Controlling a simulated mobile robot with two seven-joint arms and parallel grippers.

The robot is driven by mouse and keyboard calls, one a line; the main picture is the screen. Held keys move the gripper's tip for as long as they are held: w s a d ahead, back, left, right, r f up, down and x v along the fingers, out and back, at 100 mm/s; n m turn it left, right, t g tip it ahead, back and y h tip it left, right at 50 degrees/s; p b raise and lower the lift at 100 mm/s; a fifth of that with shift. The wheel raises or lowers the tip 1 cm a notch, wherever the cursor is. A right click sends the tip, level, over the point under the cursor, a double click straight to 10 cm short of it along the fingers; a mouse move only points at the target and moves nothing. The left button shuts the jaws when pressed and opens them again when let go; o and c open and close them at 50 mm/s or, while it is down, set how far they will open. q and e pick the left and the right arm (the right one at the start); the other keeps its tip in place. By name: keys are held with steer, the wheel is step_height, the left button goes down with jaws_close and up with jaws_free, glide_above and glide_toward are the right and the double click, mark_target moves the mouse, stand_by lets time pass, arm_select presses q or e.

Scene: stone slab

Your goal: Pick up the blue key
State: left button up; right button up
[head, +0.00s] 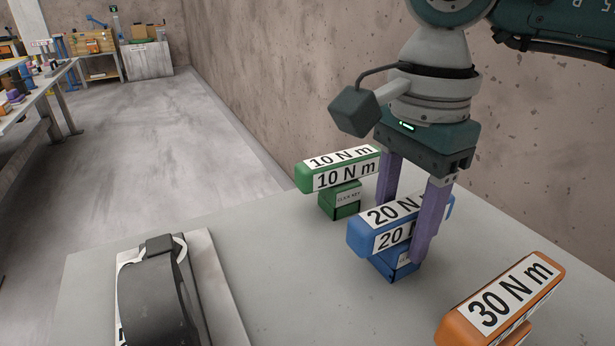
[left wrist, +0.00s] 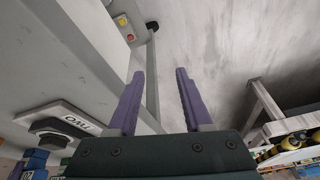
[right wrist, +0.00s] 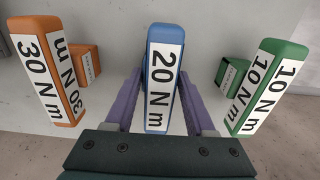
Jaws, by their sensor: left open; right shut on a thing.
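The blue key (head: 377,238), labelled 20 N m, is on the grey slab (head: 300,291) in the head view, with its long labelled bar above a small blue base. It also shows in the middle of the right wrist view (right wrist: 163,82). My right gripper (head: 409,220) points down and is shut on the blue key, one purple finger on each side of the bar. Whether the key is clear of the slab, I cannot tell. My left gripper (left wrist: 158,98) is open and empty, away from the keys; it is not visible in the head view.
A green key (head: 338,170), 10 N m, stands left of and behind the blue one. An orange key (head: 505,300), 30 N m, stands front right. A black and grey device on a plate (head: 160,290) is at the slab's left. A wall rises behind.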

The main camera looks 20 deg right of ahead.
jaws_close()
stand_by(0.3)
steer(key=shift+r, duration=0.15)
step_height(320, 180, up, 20)
steer(key=p, duration=0.2)
